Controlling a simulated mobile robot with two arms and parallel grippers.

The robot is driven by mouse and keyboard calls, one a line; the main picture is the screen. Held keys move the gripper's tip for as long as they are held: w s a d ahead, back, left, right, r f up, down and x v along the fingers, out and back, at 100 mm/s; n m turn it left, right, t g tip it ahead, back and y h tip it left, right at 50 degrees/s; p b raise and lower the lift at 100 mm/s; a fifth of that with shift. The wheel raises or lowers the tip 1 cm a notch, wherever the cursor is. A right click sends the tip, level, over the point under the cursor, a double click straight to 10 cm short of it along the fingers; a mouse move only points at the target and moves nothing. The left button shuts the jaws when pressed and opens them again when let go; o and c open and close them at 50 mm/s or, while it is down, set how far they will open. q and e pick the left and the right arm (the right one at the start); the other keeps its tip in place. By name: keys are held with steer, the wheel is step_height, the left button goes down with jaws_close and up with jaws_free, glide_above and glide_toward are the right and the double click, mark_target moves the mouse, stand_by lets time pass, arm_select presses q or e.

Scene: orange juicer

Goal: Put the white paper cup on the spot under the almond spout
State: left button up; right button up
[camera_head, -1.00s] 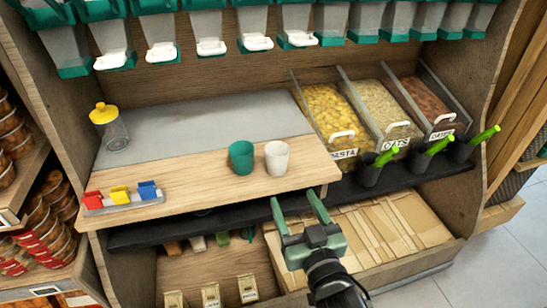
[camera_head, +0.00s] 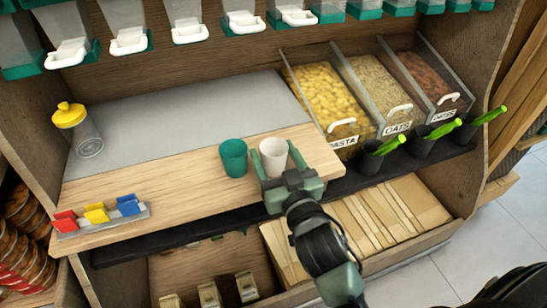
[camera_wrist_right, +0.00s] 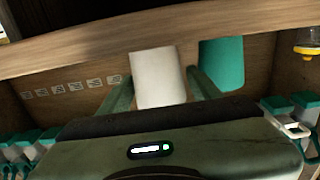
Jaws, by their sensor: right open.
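The white paper cup (camera_head: 273,152) stands upright on the wooden counter, just right of a green cup (camera_head: 233,158). My right gripper (camera_head: 279,165) is open at the counter's front edge, with one finger on each side of the white cup. In the right wrist view the white cup (camera_wrist_right: 158,75) shows between the two fingers; I cannot tell whether they touch it. A row of dispensers with white spouts (camera_head: 190,31) hangs above the counter. I cannot tell which one is the almond spout. My left gripper is out of view.
The green cup stands close beside the left finger. A yellow-lidded jar (camera_head: 78,130) and a holder with coloured packets (camera_head: 100,214) are at the left. Food bins (camera_head: 333,105) and black scoop holders (camera_head: 371,160) stand at the right. A grey mat (camera_head: 190,125) behind the cups is clear.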

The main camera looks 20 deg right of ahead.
mark_target(270, 143)
steer(key=w, duration=0.2)
steer(key=shift+w+r, duration=0.1)
steer(key=shift+w, duration=0.2)
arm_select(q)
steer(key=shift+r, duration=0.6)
arm_select(e)
steer(key=shift+w, duration=0.45)
steer(key=c, duration=1.2)
